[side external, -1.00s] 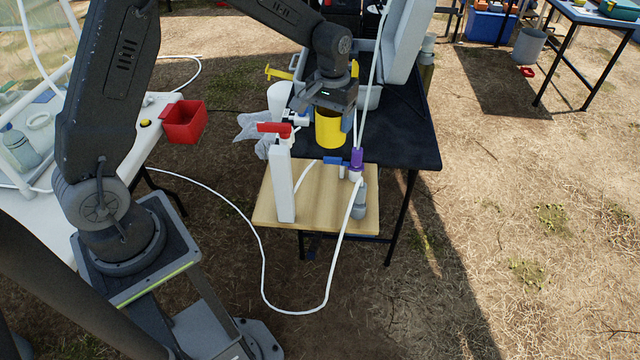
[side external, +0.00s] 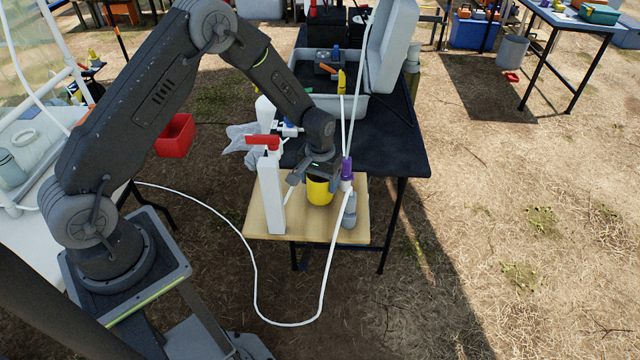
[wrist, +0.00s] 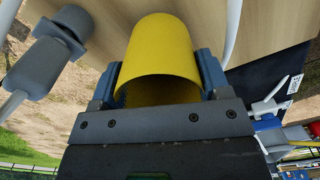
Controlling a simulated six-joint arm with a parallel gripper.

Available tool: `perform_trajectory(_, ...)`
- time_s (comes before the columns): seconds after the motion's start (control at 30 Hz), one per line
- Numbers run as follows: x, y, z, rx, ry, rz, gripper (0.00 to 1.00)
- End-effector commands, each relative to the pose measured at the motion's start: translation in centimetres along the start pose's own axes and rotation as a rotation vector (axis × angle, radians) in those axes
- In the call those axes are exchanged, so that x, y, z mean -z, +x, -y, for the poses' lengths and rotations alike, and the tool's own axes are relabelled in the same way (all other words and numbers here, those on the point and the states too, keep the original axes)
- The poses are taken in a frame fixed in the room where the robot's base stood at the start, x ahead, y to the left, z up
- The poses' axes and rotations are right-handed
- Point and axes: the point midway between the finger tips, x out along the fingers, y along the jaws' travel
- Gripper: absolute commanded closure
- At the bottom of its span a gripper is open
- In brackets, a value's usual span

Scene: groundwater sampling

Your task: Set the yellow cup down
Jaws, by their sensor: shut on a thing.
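The yellow cup (side external: 319,191) is at the wooden board (side external: 267,232), below my wrist in the side view. It also shows in the wrist view (wrist: 162,50), where its open mouth faces the gripper body. My gripper (side external: 320,178) is shut on it, with one blue finger (wrist: 107,85) on each side of the cup. I cannot tell whether the cup's base touches the board. My wrist hides the top of the cup in the side view.
A white post (side external: 271,195) with a red-handled valve (side external: 263,141) stands left of the cup. A grey fitting (side external: 350,210) and a purple piece (side external: 347,168) with a white tube stand close on the right. An open grey case (side external: 345,105) sits behind on the black table (side external: 400,150).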

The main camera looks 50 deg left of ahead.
Motion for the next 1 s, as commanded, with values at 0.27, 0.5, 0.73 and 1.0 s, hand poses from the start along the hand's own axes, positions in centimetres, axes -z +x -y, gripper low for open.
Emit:
perform_trajectory(0.27, 0.0, 1.6, 0.0, 0.0, 0.0, -0.001, 0.53)
perform_trajectory(0.5, 0.0, 1.9, 0.0, 0.0, 0.0, 0.0, 0.28)
perform_trajectory(0.73, 0.0, 1.9, 0.0, 0.0, 0.0, 0.0, 0.06)
perform_trajectory(1.0, 0.0, 1.8, 0.0, 0.0, 0.0, 0.0, 0.05)
